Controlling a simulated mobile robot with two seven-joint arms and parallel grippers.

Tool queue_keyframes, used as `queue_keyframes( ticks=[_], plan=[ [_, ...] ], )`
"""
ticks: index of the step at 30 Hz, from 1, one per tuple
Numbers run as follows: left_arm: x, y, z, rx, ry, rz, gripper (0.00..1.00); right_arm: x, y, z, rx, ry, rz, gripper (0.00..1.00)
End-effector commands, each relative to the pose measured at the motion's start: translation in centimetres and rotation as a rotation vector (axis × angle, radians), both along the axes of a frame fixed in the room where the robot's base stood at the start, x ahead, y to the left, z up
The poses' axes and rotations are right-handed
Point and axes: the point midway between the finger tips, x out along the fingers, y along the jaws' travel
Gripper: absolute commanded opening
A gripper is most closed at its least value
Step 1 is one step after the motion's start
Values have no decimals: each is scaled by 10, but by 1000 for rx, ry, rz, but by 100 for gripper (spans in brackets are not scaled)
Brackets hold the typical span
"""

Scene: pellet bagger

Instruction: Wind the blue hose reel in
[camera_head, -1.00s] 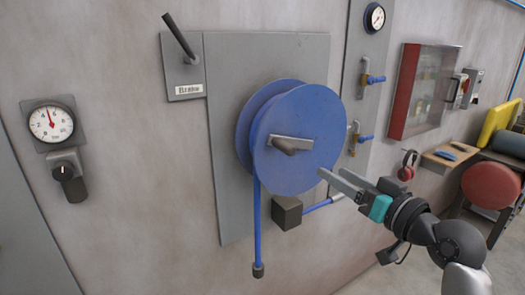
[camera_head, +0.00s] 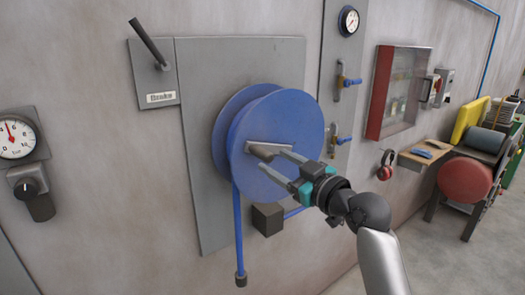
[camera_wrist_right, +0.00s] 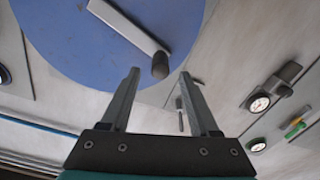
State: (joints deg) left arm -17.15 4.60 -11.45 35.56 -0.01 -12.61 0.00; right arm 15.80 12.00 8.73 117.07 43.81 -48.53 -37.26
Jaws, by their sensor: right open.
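The blue hose reel (camera_head: 290,125) is mounted on a grey wall plate. A crank (camera_head: 266,149) with a dark knob sits at its centre; the crank arm (camera_wrist_right: 133,27) and knob (camera_wrist_right: 160,66) show clearly in the right wrist view. The blue hose (camera_head: 238,230) hangs from the reel's left side to a dark end piece (camera_head: 240,279). My right gripper (camera_head: 284,170) is open in front of the reel, close to the crank knob. In the right wrist view the knob lies just beyond and between the open fingertips (camera_wrist_right: 160,72), not gripped. My left gripper is not in view.
A brake lever (camera_head: 149,43) on a labelled plate is at the upper left of the reel. A dark box (camera_head: 267,219) sits below the reel. Blue-handled valves (camera_head: 349,82) and a red-framed cabinet (camera_head: 378,92) are to the right. A gauge (camera_head: 15,137) is at far left.

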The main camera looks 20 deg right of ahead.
Motion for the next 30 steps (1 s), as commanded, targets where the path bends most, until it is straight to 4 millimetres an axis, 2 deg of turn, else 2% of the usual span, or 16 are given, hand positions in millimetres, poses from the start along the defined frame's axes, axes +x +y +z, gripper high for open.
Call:
queue_keyframes(
  ticks=[3,10,15,24,25,30],
  plan=[
    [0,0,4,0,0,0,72,19,8,2,4,0,1,62],
    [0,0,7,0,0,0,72,45,16,1,3,0,0,62],
    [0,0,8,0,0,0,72,53,20,0,1,-1,0,62],
    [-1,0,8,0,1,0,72,55,20,0,1,0,0,62],
    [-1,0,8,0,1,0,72,55,20,0,1,0,0,61],
    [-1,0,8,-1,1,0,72,55,20,0,1,0,0,42]
  ],
)
